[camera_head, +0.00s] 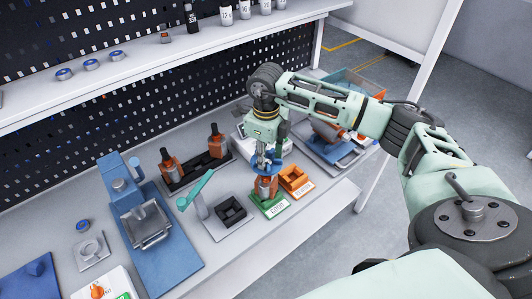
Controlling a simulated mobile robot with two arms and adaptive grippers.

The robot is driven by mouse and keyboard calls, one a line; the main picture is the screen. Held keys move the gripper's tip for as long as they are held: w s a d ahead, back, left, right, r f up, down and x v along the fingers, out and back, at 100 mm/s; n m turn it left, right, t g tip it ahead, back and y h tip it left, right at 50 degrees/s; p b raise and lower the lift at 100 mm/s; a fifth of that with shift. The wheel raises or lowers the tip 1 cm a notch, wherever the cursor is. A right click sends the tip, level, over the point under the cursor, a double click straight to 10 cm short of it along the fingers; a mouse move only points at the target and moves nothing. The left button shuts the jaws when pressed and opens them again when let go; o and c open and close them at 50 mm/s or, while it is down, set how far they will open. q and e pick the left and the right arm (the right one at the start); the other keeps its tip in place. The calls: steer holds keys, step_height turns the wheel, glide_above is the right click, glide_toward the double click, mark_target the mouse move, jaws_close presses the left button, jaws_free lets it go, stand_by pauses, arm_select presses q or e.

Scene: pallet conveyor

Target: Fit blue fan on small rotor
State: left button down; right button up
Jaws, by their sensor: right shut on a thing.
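The blue fan (278,162) is a round blue disc, level with my right gripper (262,163). The gripper points down and is shut on the fan near its middle; its fingers hide part of the disc. Directly below is an orange and grey rotor unit (265,187), upright on a green tray (275,210) with a white label. The fan is over the top of this unit; I cannot tell whether they touch. Two more orange units with dark tops, one at the left (170,165) and one at the right (215,141), stand in a dark holder. My left gripper is out of view.
An orange tray (295,181) adjoins the green one. Left are a dark square fixture (231,210) with a pale green lever (196,190) and a blue press-like fixture (160,253). Behind stands a perforated panel (150,100). Small blue-topped parts (91,65) lie on the shelf.

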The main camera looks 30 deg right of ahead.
steer(key=shift+f+b, duration=0.65)
steer(key=shift+f, duration=1)
steer(key=shift+f+b, duration=0.8)
steer(key=shift+f, duration=0.1)
steer(key=o, duration=1.2)
steer(key=shift+r, duration=0.1)
step_height(320, 180, up, 12)
steer(key=shift+f, duration=0.1)
